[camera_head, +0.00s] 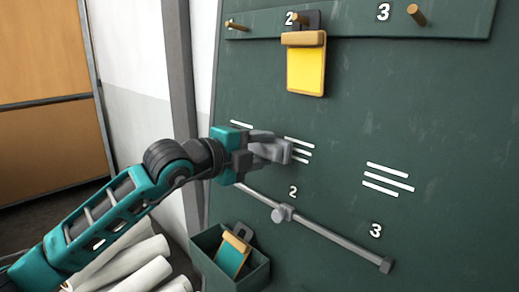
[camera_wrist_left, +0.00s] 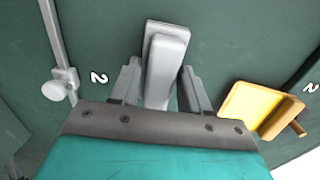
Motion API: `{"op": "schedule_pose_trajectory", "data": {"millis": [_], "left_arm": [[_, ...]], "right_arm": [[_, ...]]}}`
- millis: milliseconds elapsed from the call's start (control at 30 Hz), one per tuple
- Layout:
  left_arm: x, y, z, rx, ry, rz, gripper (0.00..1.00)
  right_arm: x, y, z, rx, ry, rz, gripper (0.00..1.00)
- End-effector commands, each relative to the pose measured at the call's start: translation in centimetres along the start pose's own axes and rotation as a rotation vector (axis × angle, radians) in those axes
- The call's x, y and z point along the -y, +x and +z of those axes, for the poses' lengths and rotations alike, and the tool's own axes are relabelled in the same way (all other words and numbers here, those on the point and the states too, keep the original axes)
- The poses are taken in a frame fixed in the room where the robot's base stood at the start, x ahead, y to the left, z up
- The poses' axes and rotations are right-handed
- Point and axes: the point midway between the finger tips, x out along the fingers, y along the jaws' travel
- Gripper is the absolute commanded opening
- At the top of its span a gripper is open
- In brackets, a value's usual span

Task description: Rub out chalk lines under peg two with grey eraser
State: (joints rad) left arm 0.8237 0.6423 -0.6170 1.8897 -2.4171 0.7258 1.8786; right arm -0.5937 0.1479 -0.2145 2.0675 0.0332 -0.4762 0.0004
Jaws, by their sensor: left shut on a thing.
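My left gripper (camera_head: 258,148) is shut on the grey eraser (camera_head: 277,151) in front of the green board. In the left wrist view the eraser (camera_wrist_left: 165,62) stands out between the two fingers of the gripper (camera_wrist_left: 162,92). White chalk lines (camera_head: 300,149) lie below peg two, above the lower number 2; the eraser hides part of their left side. I cannot tell whether the eraser touches the board. My right gripper is not in view.
Other chalk lines (camera_head: 388,178) sit above the lower number 3, and one line (camera_head: 241,124) shows at the left. A grey rod (camera_head: 335,238) with a sliding knob (camera_head: 283,213) runs below. A dark green box (camera_head: 258,277) holds a teal card. White rolls (camera_head: 130,262) lie lower left.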

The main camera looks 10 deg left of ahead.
Motion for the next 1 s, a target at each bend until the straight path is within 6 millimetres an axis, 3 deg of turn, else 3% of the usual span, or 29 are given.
{"op": "schedule_pose_trajectory", "data": {"millis": [1000], "left_arm": [[0.0,1.8,-0.3,-0.001,-0.001,-0.002,0.22]], "right_arm": [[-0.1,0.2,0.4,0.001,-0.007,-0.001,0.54]]}}
